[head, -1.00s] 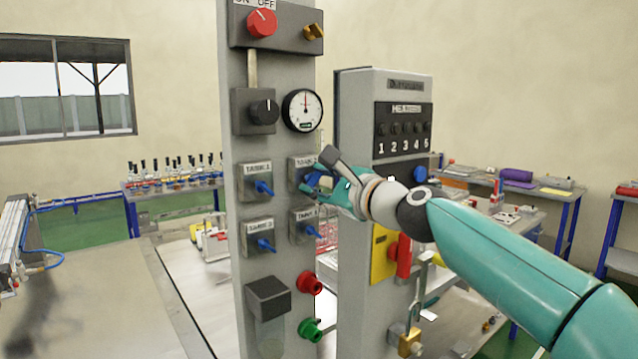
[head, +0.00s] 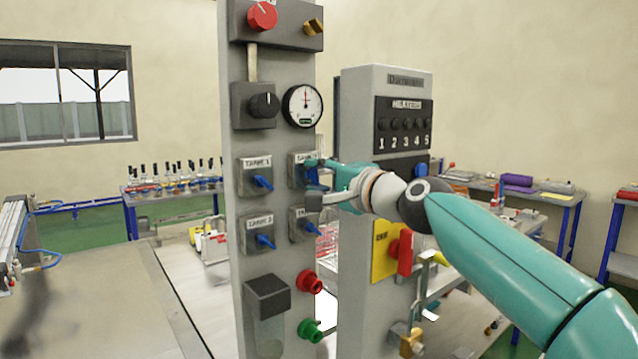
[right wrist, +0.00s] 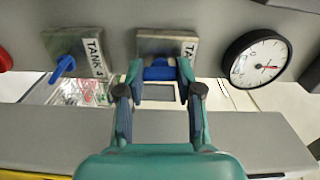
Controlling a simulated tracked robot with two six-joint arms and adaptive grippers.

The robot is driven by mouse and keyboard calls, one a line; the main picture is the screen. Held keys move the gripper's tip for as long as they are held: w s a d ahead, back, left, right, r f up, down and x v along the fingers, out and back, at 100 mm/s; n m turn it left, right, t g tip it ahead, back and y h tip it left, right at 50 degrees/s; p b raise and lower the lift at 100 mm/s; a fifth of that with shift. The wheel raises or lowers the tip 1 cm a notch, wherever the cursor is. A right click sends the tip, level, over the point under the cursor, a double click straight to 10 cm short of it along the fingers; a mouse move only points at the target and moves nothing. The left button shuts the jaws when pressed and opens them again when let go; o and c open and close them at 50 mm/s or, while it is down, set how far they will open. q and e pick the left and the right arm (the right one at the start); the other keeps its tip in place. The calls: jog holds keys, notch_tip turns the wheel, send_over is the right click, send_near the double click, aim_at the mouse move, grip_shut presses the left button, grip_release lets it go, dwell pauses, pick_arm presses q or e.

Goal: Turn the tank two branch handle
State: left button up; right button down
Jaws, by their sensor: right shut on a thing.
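The tank two valve (head: 297,158) is the upper right of the blue-handled valves on the grey panel post. My right gripper (head: 316,174) is at its front, reaching in from the right. In the right wrist view the gripper's fingers (right wrist: 158,80) are shut on the blue tank two handle (right wrist: 158,72), one finger on each side. In the head view the fingers hide most of this handle. My left gripper is not in view.
The tank one valve (head: 255,177) is to the left, with the tank three (head: 258,232) and tank four (head: 299,222) valves below. A round gauge (head: 303,107) sits above. A second grey cabinet (head: 386,85) stands close behind my right arm.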

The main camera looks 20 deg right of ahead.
jog(key=n, duration=0.2)
jog(key=f+n+b, duration=0.1)
jog(key=shift+w+a+n, duration=0.1)
jog(key=shift+a+n, duration=0.05)
jog(key=shift+n, duration=0.25)
jog(key=shift+n+b, duration=0.55)
jog(key=shift+n, duration=1.55)
jog(key=c, duration=1.9)
grip_release()
grip_shut()
jog(key=o, duration=1.1)
grip_release()
jog(key=shift+r, duration=0.15)
jog(key=shift+o, duration=0.2)
jog(key=shift+r, duration=0.15)
jog(key=shift+s, duration=0.2)
